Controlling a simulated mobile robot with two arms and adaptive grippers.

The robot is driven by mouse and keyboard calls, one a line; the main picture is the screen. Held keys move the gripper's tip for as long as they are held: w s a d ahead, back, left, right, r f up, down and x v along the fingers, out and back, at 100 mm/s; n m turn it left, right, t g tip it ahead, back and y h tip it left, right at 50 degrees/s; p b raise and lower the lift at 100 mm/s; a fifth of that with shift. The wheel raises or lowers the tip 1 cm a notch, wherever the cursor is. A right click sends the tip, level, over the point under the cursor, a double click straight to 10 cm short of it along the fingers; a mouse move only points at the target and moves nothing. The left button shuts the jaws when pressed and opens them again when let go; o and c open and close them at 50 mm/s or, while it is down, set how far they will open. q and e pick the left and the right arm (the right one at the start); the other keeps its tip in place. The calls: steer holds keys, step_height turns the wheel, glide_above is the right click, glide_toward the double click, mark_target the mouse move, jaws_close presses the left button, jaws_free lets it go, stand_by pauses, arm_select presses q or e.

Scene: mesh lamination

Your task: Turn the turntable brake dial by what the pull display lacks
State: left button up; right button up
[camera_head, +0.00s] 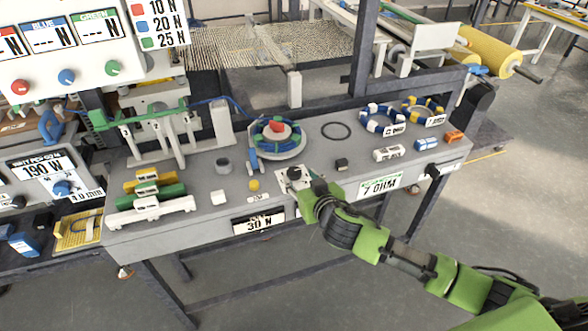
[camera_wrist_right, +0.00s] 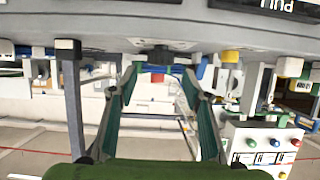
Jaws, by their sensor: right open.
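The turntable (camera_head: 277,152) carries a blue-and-green ring with a red-topped hub. In front of it a white plate with a dark knob (camera_head: 294,174), which looks like the brake dial, sits on the grey bench. My right gripper (camera_head: 303,186) is at this plate, its fingers partly hidden by the hand. In the right wrist view the two fingers (camera_wrist_right: 160,76) stand apart with a dark knob-like piece (camera_wrist_right: 160,54) beyond them; contact cannot be told. A plate on the bench front reads 30 N (camera_head: 258,222). The panel displays (camera_head: 53,37) show dashes. My left gripper is out of view.
A card (camera_head: 160,22) lists red 10 N, blue 20 N and green 25 N. A lower left display (camera_head: 42,170) seems to read 190 N. Coloured blocks (camera_head: 148,192), a yellow knob (camera_head: 254,185) and a white cube (camera_head: 218,197) stand left of my gripper.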

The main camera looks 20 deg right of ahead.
mark_target(294, 171)
steer(key=x, duration=0.6)
steer(key=shift+w+f, duration=0.1)
steer(key=shift+w, duration=0.2)
steer(key=shift+p, duration=0.3)
steer(key=c, duration=1.1)
